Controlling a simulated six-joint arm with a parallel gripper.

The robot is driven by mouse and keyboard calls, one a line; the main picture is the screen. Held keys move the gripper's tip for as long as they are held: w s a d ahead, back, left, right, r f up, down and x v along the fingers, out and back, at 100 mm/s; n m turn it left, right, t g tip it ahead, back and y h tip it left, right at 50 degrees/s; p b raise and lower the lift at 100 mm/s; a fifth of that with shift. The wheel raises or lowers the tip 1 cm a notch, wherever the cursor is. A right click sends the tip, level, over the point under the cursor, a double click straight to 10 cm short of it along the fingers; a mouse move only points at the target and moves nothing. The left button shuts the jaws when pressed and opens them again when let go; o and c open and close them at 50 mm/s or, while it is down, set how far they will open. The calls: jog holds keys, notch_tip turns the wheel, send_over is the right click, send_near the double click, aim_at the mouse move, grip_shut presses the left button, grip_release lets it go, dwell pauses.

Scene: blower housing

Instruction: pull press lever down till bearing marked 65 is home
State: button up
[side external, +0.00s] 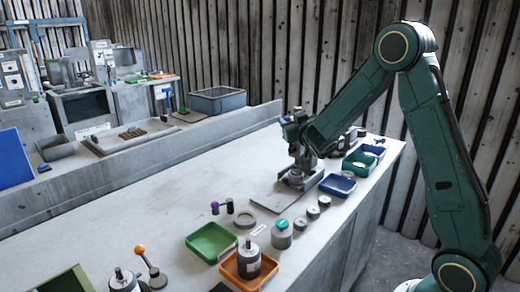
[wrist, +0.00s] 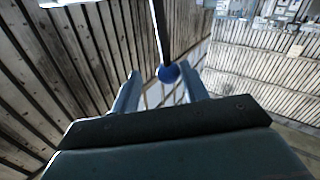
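My gripper (wrist: 161,80) shows in the wrist view with its two fingers apart. A blue ball knob (wrist: 168,73) on a dark rod (wrist: 163,32) is between or just beyond the fingertips. A gap shows between the knob and the left finger, and I cannot tell whether the right finger touches it. In the side view the press (side external: 296,177) stands on the bench, with my wrist close over its top, hiding most of the lever. The small parts there are too small to read, so I cannot tell which bearing is marked 65 or how it sits.
The bench (side external: 150,205) holds a green tray (side external: 211,238), an orange tray (side external: 230,268), a blue tray (side external: 337,185) and several round metal parts. A lever with an orange knob (side external: 139,249) stands at the front. A corrugated wall is behind. The left bench top is mostly clear.

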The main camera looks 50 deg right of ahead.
jog(key=shift+w+f, duration=0.2)
jog(key=shift+w, duration=0.55)
jog(key=shift+w+f, duration=0.15)
jog(key=shift+w, duration=0.6)
jog(key=v, duration=1.4)
jog(key=shift+s+d+m+g, duration=1.15)
jog(key=shift+s+m+g, duration=1.8)
jog(key=shift+s, duration=1.4)
jog(key=s+a+r+n+g+y, duration=0.1)
jog(key=s+a+n+g+y, duration=0.2)
jog(key=s+a+n+y, duration=0.5)
jog(key=shift+s+a+r+y, duration=0.2)
jog(key=shift+s+a+y, duration=0.4)
jog(key=shift+s+a, duration=2.55)
jog(key=shift+w+a+n, duration=0.25)
jog(key=shift+w+a, duration=0.4)
jog(key=shift+a, duration=0.05)
